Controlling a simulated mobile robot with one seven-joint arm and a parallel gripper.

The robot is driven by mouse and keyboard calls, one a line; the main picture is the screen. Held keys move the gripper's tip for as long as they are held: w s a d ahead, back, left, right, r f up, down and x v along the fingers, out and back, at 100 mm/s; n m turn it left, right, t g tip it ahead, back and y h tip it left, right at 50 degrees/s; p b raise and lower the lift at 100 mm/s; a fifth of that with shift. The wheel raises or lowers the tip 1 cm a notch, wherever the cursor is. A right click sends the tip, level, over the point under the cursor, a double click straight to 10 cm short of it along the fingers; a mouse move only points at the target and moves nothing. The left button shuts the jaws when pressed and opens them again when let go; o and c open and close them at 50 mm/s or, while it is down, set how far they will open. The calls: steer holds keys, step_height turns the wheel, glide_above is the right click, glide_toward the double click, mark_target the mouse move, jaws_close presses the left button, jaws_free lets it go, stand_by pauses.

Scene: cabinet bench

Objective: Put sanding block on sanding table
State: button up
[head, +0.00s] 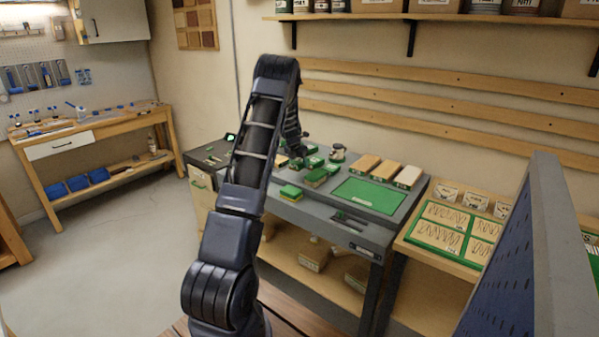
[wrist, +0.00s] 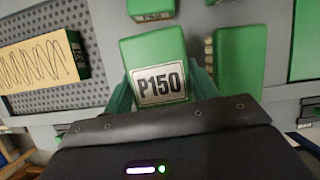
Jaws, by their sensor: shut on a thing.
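In the wrist view, my gripper (wrist: 162,90) is shut on a green sanding block (wrist: 155,52) with a white "P150" label, its fingers on either side. In the head view, my gripper (head: 296,150) is over the back left part of the grey workbench (head: 320,218), partly hidden by my arm. I cannot pick out the held block there. Whether it touches the surface is unclear. A dark perforated surface (wrist: 25,97), perhaps the sanding table, lies at the left in the wrist view, with a scribbled wooden piece (wrist: 40,62) on it.
Other green blocks stand close by in the wrist view, one at the right (wrist: 238,62) and one above (wrist: 151,8). A blue panel (head: 520,265) stands at the right.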

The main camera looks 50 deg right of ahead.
mark_target(299, 176)
steer(key=shift+f, duration=2.45)
steer(key=shift+f, duration=0.15)
steer(key=o, duration=1.1)
